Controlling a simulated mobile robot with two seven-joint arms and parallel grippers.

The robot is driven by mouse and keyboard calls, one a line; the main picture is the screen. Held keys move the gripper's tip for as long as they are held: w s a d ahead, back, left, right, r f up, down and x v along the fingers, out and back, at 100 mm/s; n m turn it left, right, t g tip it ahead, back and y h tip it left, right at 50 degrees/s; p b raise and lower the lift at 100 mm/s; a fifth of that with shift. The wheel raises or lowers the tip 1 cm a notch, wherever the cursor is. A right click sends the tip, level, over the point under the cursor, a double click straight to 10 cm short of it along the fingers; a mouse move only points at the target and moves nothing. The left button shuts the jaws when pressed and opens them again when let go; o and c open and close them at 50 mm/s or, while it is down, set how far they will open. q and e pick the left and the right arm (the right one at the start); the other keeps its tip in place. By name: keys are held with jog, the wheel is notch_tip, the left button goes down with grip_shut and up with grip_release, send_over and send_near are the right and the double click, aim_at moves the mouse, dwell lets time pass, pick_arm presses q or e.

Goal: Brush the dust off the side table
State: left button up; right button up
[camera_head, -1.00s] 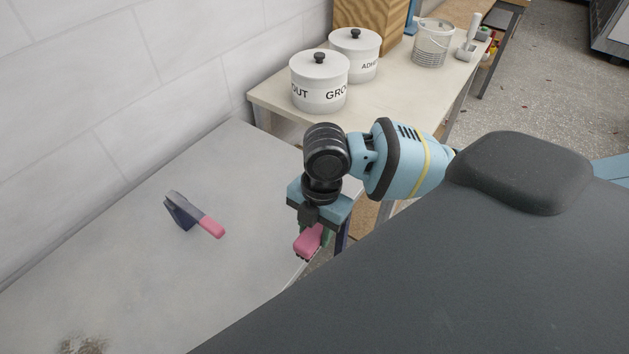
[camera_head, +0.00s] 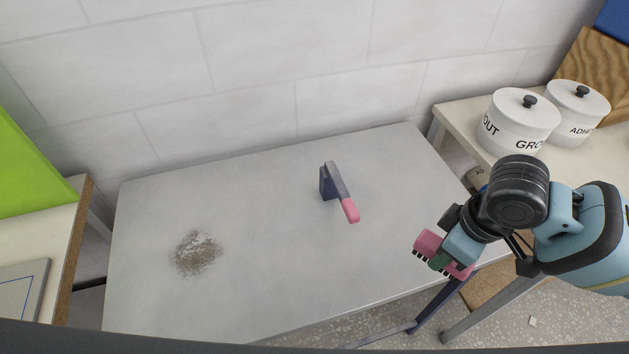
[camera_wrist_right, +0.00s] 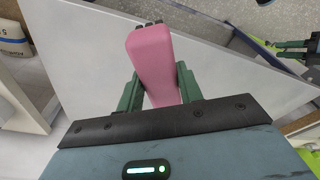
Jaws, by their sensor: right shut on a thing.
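The side table (camera_head: 270,290) is a pale grey surface against the tiled wall. A patch of brown-grey dust (camera_head: 196,254) lies on its left part. My right gripper (camera_head: 440,262) is shut on a pink brush (camera_head: 428,243) with dark bristles, held by the table's right front edge, well right of the dust. The pink brush (camera_wrist_right: 150,55) sits between the green fingers in the right wrist view. A dark tool with a pink handle (camera_head: 341,190) is on the table, right of its middle. Green-and-dark parts at that view's right edge look like my left gripper (camera_wrist_right: 292,48); its opening is unclear.
A bench at the right holds two white lidded pots (camera_head: 522,122) (camera_head: 578,112) and a wooden block (camera_head: 598,72). Another bench (camera_head: 40,240) with a green panel (camera_head: 25,165) stands at the left. The table between the dust and the dark tool is clear.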

jog(key=m, duration=0.2)
jog(key=r+m, duration=0.1)
jog(key=m, duration=0.1)
jog(key=r+m, duration=0.1)
jog(key=shift+w+a+r+m+h, duration=0.1)
jog(key=shift+w+a+m+h, duration=0.1)
jog(key=shift+m+h, duration=0.2)
jog(key=m, duration=0.2)
jog(key=r+m, duration=0.1)
jog(key=m, duration=0.1)
jog(key=shift+r+t+h, duration=0.2)
jog(key=shift+t+h, duration=0.1)
